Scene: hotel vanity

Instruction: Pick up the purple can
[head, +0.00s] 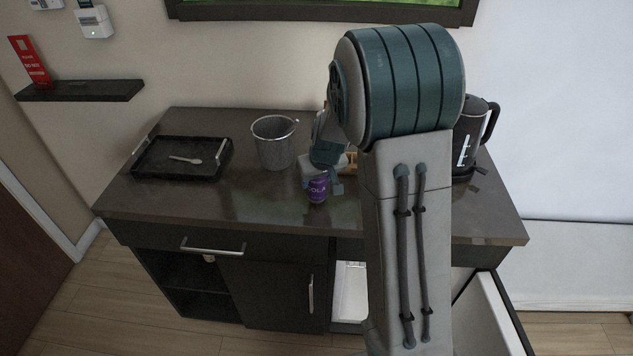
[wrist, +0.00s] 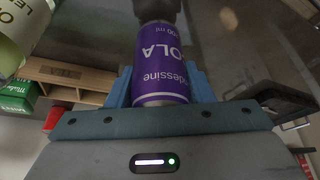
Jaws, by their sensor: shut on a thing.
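The purple can (head: 317,190) is at the front middle of the dark counter in the head view, upright, with white lettering. In the wrist view the can (wrist: 161,65) lies between the two blue fingers of my gripper (wrist: 160,88), and its label reads upside down. My gripper (head: 322,184) is shut on the can, with a finger on either side. I cannot tell whether the can's base touches the counter. My arm hides part of the counter to the right of the can.
A metal bucket (head: 274,142) stands to the left behind the can. A black tray (head: 225,158) with a spoon (head: 186,159) lies farther left. A black kettle (head: 470,137) stands at the right. A wooden box (wrist: 72,75) and a green box (wrist: 17,96) are beside the gripper.

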